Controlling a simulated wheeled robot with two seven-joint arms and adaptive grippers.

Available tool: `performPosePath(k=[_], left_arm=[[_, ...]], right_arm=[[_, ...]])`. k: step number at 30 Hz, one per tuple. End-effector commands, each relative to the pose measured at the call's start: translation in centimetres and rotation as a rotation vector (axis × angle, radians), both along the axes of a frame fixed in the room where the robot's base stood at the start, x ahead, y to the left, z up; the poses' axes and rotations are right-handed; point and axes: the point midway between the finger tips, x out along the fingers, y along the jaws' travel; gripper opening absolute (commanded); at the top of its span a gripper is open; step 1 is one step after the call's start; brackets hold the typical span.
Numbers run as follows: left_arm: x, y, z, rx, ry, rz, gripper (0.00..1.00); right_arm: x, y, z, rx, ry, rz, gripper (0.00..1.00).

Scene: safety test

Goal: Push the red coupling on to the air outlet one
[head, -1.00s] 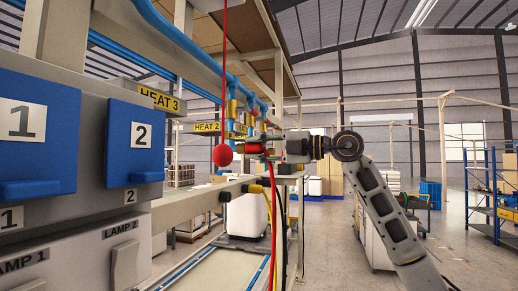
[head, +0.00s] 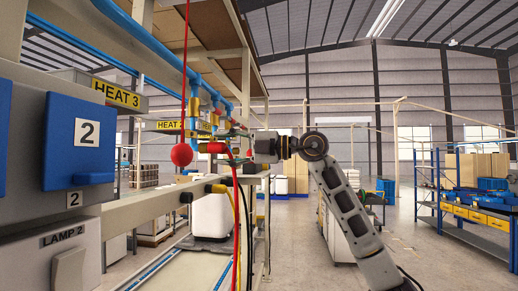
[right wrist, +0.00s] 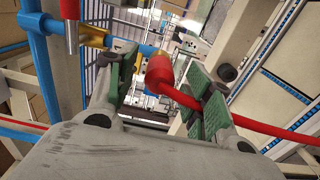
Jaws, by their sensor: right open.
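The red coupling (head: 212,147) lies sideways at the pipework in the head view. In the right wrist view the red coupling (right wrist: 159,74) has its far end at a brass and blue fitting; I cannot tell whether it is fully seated. Its red hose (right wrist: 182,97) curves away towards the right finger. My right gripper (head: 240,148) is just right of the coupling. Its green-padded fingers (right wrist: 163,88) are open, spread either side of the coupling and hose. Brass-ended air outlets (head: 194,112) hang from the blue pipe; their numbers are not readable. My left gripper is out of view.
A red ball (head: 181,154) hangs on a red cord left of the coupling. A beige rail (head: 140,208) runs below, with yellow and black hoses near it. Blue-covered switch boxes (head: 80,133) stand at near left.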

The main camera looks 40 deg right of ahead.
Motion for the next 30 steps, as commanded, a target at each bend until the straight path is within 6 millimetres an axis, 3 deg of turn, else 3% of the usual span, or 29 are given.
performPosePath(k=[30], left_arm=[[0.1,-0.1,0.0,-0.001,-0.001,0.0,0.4]], right_arm=[[-6.0,-5.1,-0.1,-0.002,0.002,0.0,0.51]])
